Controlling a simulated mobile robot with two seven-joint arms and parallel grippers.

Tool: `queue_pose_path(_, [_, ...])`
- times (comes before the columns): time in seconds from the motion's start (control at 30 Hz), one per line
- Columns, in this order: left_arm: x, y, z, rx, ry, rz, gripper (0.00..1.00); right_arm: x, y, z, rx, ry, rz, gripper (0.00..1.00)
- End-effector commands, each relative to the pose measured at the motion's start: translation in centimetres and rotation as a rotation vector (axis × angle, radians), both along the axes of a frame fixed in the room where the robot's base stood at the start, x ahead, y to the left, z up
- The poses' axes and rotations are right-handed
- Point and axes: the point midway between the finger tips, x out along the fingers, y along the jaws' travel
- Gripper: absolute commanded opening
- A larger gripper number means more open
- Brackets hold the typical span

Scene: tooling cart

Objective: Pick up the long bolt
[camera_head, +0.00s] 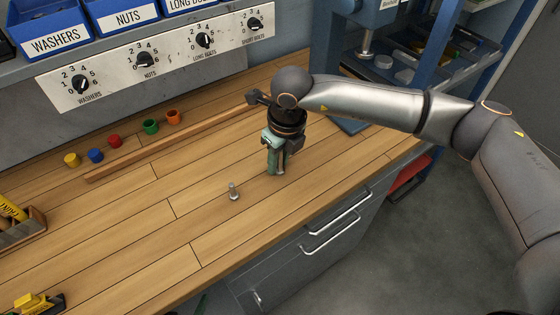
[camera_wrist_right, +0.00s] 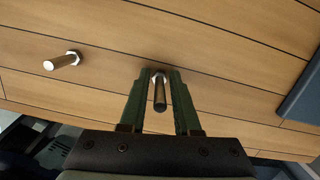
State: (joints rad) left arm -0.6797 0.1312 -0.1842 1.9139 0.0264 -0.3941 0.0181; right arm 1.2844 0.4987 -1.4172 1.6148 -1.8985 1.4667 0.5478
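Two bolts stand head-down on the wooden workbench. One bolt (camera_wrist_right: 160,92) is between the two fingers of my right gripper (camera_wrist_right: 160,78) in the wrist view, with a narrow gap showing on each side. The right gripper (camera_head: 275,160) points down at the bench in the head view, and its fingers mostly hide this bolt there. The other bolt (camera_head: 233,191) stands apart, to the left of the gripper; it also shows at the left of the wrist view (camera_wrist_right: 62,60). I cannot tell surely which bolt is longer. My left gripper is not in view.
A long wooden strip (camera_head: 170,143) lies behind, with several small coloured cups beyond it, including a green cup (camera_head: 150,126). Labelled blue bins (camera_head: 50,36) sit above a dial panel (camera_head: 150,62). A wooden tray (camera_head: 22,232) is at the left.

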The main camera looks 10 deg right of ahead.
Motion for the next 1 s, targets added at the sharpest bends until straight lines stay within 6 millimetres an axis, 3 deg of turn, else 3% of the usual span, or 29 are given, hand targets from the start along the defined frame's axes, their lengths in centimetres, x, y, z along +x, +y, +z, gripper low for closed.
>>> queue_pose_path(0.03, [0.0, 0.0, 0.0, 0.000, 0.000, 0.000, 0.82, 0.0, 0.0, 0.0, 0.000, 0.000, 0.000, 0.24])
queue_pose_path(0.27, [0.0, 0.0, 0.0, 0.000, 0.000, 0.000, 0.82, 0.0, 0.0, 0.1, 0.000, 0.000, 0.000, 0.00])
queue_pose_path(0.8, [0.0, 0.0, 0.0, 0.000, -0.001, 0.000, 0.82, 0.0, 0.0, 0.1, 0.000, 0.000, 0.000, 0.00])
queue_pose_path(1.0, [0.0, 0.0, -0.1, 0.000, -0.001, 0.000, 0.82, 0.1, 0.0, 1.4, 0.000, -0.002, 0.000, 0.00])
